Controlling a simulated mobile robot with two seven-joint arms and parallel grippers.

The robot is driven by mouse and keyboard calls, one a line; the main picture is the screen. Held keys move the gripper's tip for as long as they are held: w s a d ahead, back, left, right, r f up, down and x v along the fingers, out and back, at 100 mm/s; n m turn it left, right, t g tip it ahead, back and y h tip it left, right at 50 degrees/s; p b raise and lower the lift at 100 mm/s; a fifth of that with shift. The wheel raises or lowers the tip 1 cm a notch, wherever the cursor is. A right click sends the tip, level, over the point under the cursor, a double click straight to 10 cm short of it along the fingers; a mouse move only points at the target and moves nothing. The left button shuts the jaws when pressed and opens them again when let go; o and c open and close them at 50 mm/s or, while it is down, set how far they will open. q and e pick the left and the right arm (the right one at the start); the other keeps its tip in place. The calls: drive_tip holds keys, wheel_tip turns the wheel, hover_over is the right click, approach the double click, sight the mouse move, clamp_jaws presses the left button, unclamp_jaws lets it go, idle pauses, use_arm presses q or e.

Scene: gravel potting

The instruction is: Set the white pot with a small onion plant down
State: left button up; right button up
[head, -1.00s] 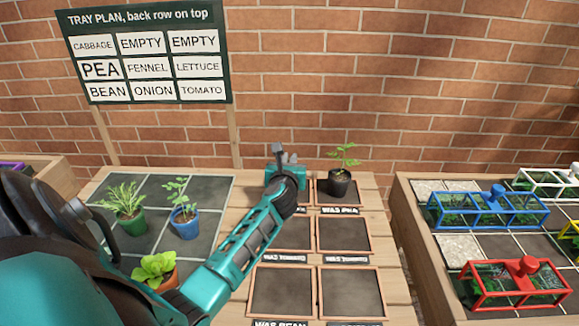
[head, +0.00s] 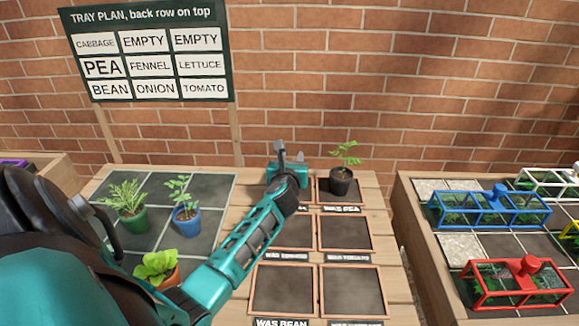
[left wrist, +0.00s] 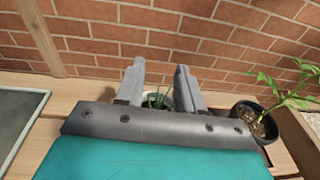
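My left gripper (head: 291,154) is over the back left square on the right-hand part of the table, and its arm hides that square in the head view. In the left wrist view its two fingers (left wrist: 159,82) stand apart. Between and below them show the pale rim of the white pot (left wrist: 152,97) and the green leaves of the small onion plant (left wrist: 158,101). The rest of the pot is hidden by the gripper body, and the head view does not show it. My right gripper is not in view.
A black pot with a seedling (head: 341,183) stands close on the right, in the back right square. Green (head: 131,222), blue (head: 187,223) and orange (head: 167,279) pots stand on the left tiles. Two middle and two front framed squares are empty. A brick wall rises behind.

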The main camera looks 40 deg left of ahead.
use_arm(q)
drive_tip(key=p+v, duration=0.1)
drive_tip(key=v, duration=1.1)
drive_tip(key=shift+p, duration=0.4)
